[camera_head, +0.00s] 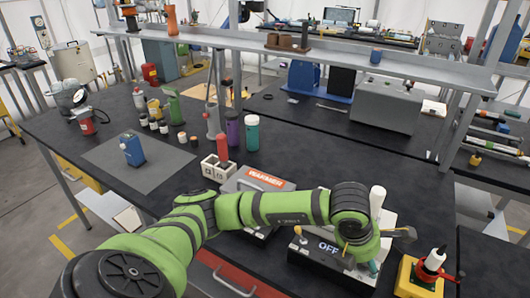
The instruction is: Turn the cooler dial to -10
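A light box with a dark front and a display reading "OFF" (328,247) stands on the black bench at the lower right. I cannot read a cooler label, and no dial shows clearly; my arm covers much of the box. A second box labelled "WARMER" (266,179) stands to its left, partly behind my arm. My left arm reaches across from the lower left, and its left gripper (358,256) is over the "OFF" box. Its fingers are mostly hidden, so contact and opening cannot be told. My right gripper is not in view.
A white socket block with a red cylinder (222,150) and purple (233,130) and green (252,133) containers stand behind the warmer. A raised shelf (345,60) crosses the back. Bench behind the box is clear.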

